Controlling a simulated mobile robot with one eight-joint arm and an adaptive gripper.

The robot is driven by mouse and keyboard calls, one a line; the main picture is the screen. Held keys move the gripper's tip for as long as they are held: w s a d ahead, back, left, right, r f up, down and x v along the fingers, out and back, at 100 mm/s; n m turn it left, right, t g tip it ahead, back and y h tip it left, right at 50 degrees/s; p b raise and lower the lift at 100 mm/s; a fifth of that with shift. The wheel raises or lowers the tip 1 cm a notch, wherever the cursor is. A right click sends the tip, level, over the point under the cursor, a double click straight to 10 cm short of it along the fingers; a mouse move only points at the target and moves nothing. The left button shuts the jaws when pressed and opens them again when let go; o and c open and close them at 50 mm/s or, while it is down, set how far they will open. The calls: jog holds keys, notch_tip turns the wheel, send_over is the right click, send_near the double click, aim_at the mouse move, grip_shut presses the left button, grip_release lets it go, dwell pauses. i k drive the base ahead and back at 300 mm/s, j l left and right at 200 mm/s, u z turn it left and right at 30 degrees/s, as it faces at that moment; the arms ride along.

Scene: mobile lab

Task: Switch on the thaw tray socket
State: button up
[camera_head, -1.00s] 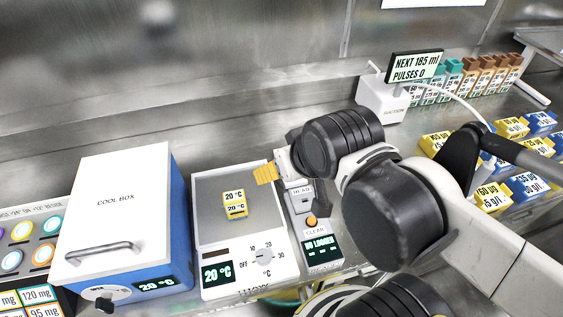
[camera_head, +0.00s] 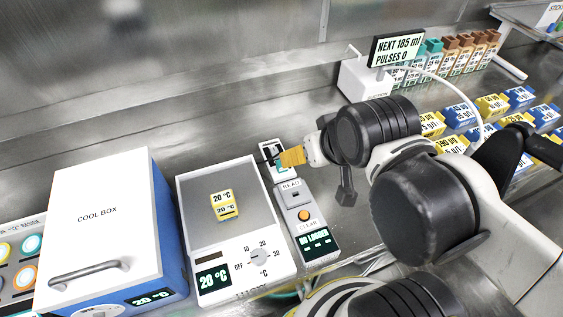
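The thaw tray (camera_head: 185,215) is a white unit with a grey recessed plate, an OFF/10/20/30 dial and a dark display reading 20 °C. A yellow block (camera_head: 224,204) labelled 20 °C lies on its plate. A small white socket box (camera_head: 267,148) with a dark face stands behind the tray's back right corner, with a dark plug or cable at its left. My gripper (camera_head: 292,157) shows a yellow-orange tip just in front of the socket, partly covering it. Contact cannot be told. My arm hides the rest of the gripper, and the switch's state is not readable.
A reader (camera_head: 303,214) with an orange button and "NO LOGGER" display stands right of the tray. The cool box (camera_head: 105,210) is at left. A suction unit (camera_head: 362,82) with a sign stands behind my arm; yellow and blue boxes (camera_head: 491,105) are at right.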

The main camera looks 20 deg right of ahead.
aim_at(273, 150)
jog(key=k+l, duration=0.1)
jog(key=l+u, duration=0.3)
jog(key=k+l+u, duration=0.1)
jog(key=l+u, duration=0.15)
jog(key=l, duration=0.25)
jog(key=i+j+u, duration=0.25)
jog(key=k+l, duration=0.1)
